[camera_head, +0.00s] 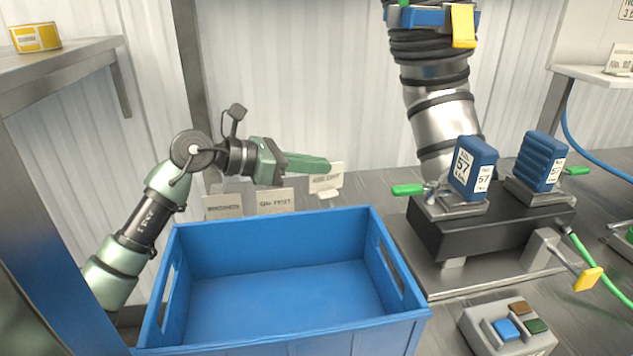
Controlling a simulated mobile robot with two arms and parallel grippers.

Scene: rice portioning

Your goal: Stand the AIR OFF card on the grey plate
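The AIR OFF card (327,182), white with a small foot, is at the tip of my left gripper (328,166), behind the blue crate's rear rim. It is tilted and higher than the two cards to its left. The green fingers show almost side-on, overlap the card's upper left edge and appear shut on it. A flat grey metal plate (437,283) lies under the black block at the right; I cannot tell whether it is the task's grey plate. The card is to its left, apart from it. My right gripper is not in view.
A WASHDOWN card (223,207) and an ON TEST card (275,201) stand behind the blue crate (290,338). The crate looks empty. Two blue packs (474,166) (540,160) sit on the black block (500,235). A button box (480,335) is at the front right.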

